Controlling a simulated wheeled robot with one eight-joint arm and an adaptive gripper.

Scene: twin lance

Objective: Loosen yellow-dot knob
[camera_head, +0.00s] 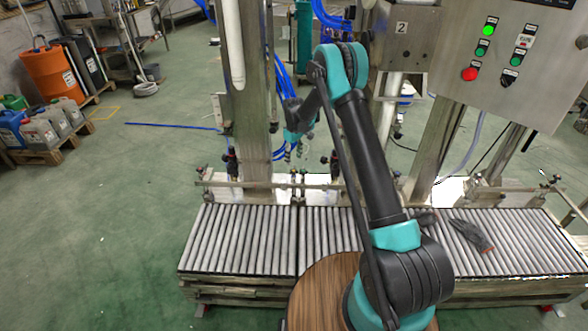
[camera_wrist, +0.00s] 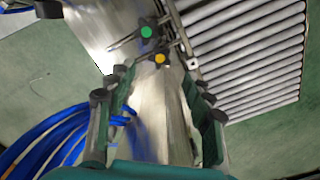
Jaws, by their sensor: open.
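The yellow-dot knob (camera_wrist: 160,58) is a dark knob with a yellow disc on its face, in the upper middle of the wrist view. A similar green-dot knob (camera_wrist: 147,32) sits just above and left of it in the picture. My gripper (camera_wrist: 160,82) is open and empty, with its fingers on either side of the picture's middle. The yellow dot shows between and beyond the fingertips; I cannot tell the exact gap. In the head view my gripper (camera_head: 292,145) hangs above the conveyor's back rail, and the dots are too small to tell apart.
A roller conveyor (camera_head: 240,240) runs across the front, with a dark glove (camera_head: 470,236) on its right part. A steel post (camera_head: 252,110) and blue hoses (camera_head: 285,95) stand close to my gripper. A control panel (camera_head: 500,60) is at upper right. Open floor lies left.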

